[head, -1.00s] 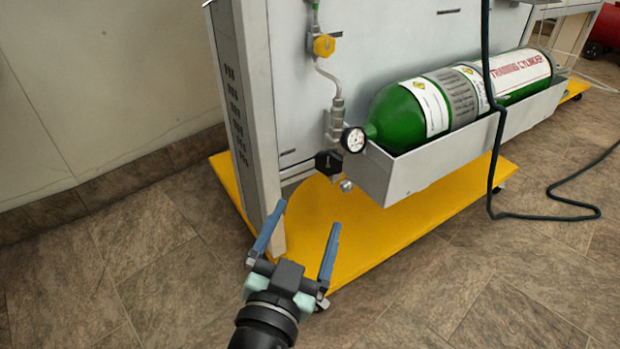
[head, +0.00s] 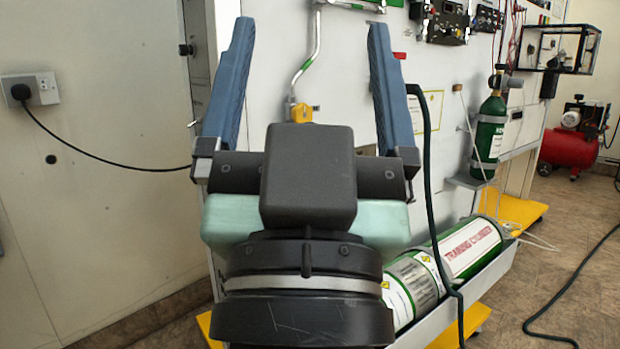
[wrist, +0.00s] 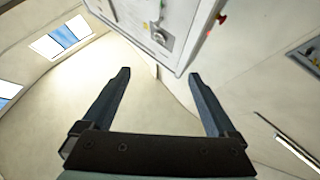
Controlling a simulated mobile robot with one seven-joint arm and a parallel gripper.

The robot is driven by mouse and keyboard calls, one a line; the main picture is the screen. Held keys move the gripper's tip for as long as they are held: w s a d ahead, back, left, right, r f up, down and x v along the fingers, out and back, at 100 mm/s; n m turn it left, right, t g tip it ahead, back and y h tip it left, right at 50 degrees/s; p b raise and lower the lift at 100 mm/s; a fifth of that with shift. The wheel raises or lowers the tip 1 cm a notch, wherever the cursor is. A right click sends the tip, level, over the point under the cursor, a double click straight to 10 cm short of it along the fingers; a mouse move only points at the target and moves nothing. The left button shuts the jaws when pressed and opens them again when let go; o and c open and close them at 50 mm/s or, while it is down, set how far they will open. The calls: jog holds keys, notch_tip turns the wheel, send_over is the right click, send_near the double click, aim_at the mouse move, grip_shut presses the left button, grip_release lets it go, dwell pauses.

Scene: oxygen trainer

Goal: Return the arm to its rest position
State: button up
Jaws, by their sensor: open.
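My gripper (head: 306,95) is large and close in the head view, pointing up, with its two blue fingers wide apart and nothing between them. It hides part of the white trainer panel (head: 350,60) behind it. In the wrist view my gripper (wrist: 158,95) is also open and empty, with the pale wall and ceiling beyond the fingers. A corner of a white panel or cabinet (wrist: 165,25) shows at the top of that view, apart from the fingers.
The green training cylinder (head: 470,248) lies in a grey tray at the lower right, partly hidden by my gripper. A dark hose (head: 428,190) hangs beside it. A small green cylinder (head: 488,140) stands further right. A wall socket (head: 42,90) with a black cable is at left.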

notch_tip(320, 180, up, 42)
jog(key=s+n+y+p, duration=0.1)
jog(key=s+p, duration=0.1)
jog(key=p, duration=3.5)
jog(key=shift+t, duration=0.4)
